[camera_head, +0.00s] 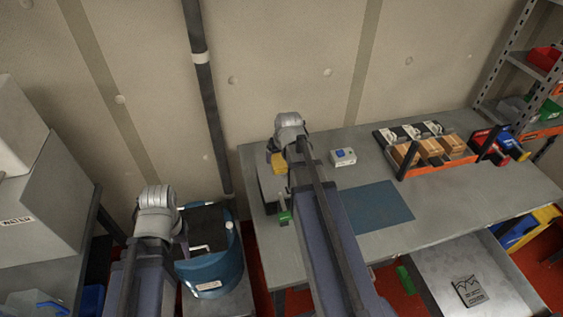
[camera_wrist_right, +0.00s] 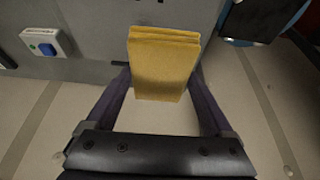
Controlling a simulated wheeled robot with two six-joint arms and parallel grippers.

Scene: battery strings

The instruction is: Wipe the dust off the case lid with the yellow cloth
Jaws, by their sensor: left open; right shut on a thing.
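The folded yellow cloth (camera_wrist_right: 165,68) is between the fingers of my right gripper (camera_wrist_right: 160,85), which is shut on it. In the head view, the cloth (camera_head: 279,162) shows just below my right wrist (camera_head: 290,130), over the left end of the grey workbench. A pale grey box-like shape (camera_head: 268,184), perhaps the case, lies under it, mostly hidden by my right arm. I cannot make out dust, or whether the cloth touches the lid. My left gripper (camera_head: 160,208) is open beside the blue bucket; its fingers are hardly visible.
A blue bucket (camera_head: 212,272) stands left of the workbench (camera_head: 450,190). A white box with a blue button (camera_head: 343,156), a blue mat (camera_head: 375,208) and an orange tray (camera_head: 440,166) are on the bench. An open drawer (camera_head: 500,290) juts out at lower right.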

